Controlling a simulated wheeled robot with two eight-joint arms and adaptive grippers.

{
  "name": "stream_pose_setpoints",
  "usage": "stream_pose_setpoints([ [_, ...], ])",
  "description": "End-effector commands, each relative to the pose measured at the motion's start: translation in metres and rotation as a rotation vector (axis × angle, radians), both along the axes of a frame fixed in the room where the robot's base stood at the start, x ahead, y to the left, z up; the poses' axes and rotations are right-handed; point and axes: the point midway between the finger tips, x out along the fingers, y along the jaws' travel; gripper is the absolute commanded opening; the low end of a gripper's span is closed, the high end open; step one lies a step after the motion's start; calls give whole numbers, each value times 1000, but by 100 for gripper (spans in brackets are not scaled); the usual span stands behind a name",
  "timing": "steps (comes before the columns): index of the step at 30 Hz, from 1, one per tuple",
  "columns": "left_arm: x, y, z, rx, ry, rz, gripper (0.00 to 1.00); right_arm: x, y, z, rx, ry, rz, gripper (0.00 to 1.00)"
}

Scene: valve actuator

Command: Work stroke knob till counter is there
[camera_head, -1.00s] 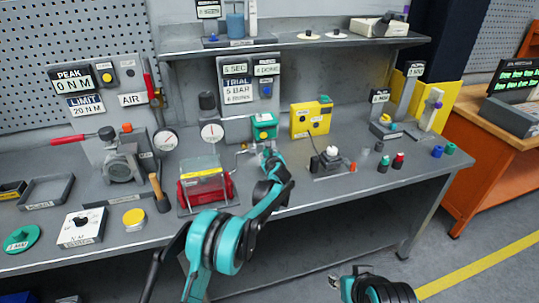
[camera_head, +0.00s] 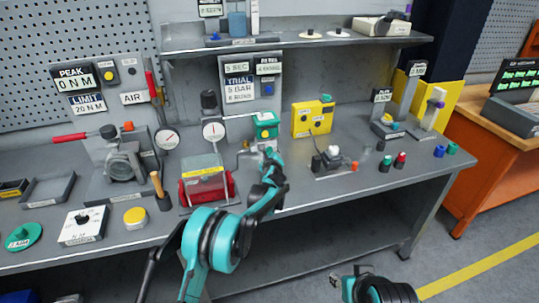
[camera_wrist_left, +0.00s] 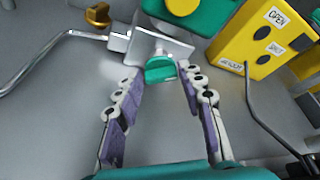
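My left gripper (camera_head: 270,158) is over the bench, just in front of the green-and-white valve unit (camera_head: 266,125). In the left wrist view its fingers (camera_wrist_left: 160,78) are apart, with a small green knob-like piece (camera_wrist_left: 160,69) between and just beyond the tips. Gaps show on both sides of it. A pale metal plate (camera_wrist_left: 162,46) lies behind this piece. I cannot tell if this is the stroke knob.
The yellow box (camera_head: 312,118) stands right of the valve unit; its cable also shows in the left wrist view. A red cylinder in a stand (camera_head: 207,187) is left of my gripper. A gauge (camera_head: 213,132) stands behind. Coloured pegs (camera_head: 400,160) stand at right.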

Motion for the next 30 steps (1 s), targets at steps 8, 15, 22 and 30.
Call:
stream_pose_setpoints([
  [8,0,0,0,1,-1,-1,57,0,0,0,0,0,0,40],
  [15,-13,-2,5,1,-1,-1,57,0,0,0,0,0,0,40],
  [22,-61,-5,20,0,0,-2,57,0,0,0,0,0,0,40],
  [30,-104,-9,34,2,0,-1,57,0,0,0,0,0,0,40],
])
